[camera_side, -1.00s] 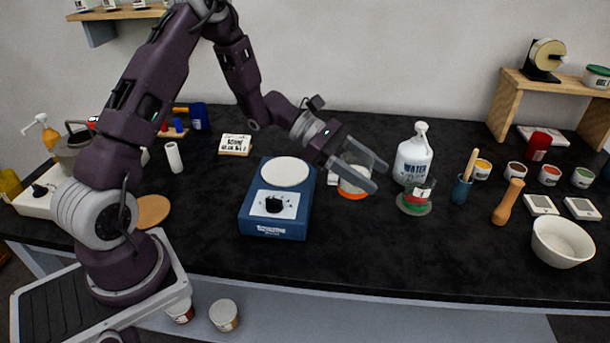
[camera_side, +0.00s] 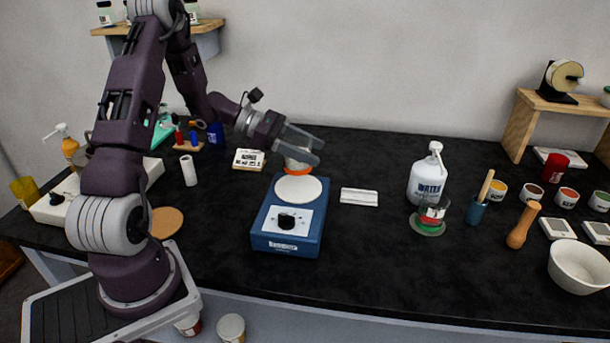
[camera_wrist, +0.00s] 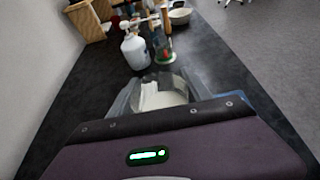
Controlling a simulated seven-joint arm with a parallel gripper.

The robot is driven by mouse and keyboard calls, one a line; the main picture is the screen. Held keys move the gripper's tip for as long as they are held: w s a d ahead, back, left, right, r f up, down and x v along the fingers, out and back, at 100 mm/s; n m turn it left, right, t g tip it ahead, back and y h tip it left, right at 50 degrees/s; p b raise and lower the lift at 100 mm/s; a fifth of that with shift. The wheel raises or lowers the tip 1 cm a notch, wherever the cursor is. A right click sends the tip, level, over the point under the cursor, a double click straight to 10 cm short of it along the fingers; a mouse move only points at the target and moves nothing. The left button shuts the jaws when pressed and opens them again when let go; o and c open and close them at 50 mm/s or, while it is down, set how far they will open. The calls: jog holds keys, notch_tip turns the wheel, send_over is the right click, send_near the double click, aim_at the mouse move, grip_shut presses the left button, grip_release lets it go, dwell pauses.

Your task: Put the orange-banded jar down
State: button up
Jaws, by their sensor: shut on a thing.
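The orange-banded jar (camera_side: 297,169) is between the fingers of my gripper (camera_side: 303,147) in the side view. It looks whitish, with the orange band near its bottom. It appears above or just behind the back edge of the white round plate (camera_side: 298,189) on the blue hotplate (camera_side: 289,241); I cannot tell whether it touches anything. My gripper is shut on the jar, and a finger partly hides it. In the wrist view the clear jar with pale contents (camera_wrist: 163,97) shows between the fingers.
A white flat item (camera_side: 359,197) lies right of the hotplate. A white water bottle (camera_side: 427,180) and a clear jar with red and green contents (camera_side: 429,220) stand further right.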

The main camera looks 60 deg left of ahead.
aim_at(309, 169)
notch_tip(309, 169, down, 5)
jog(key=shift+f, duration=0.1)
jog(key=shift+f, duration=0.15)
jog(key=o, duration=1.6)
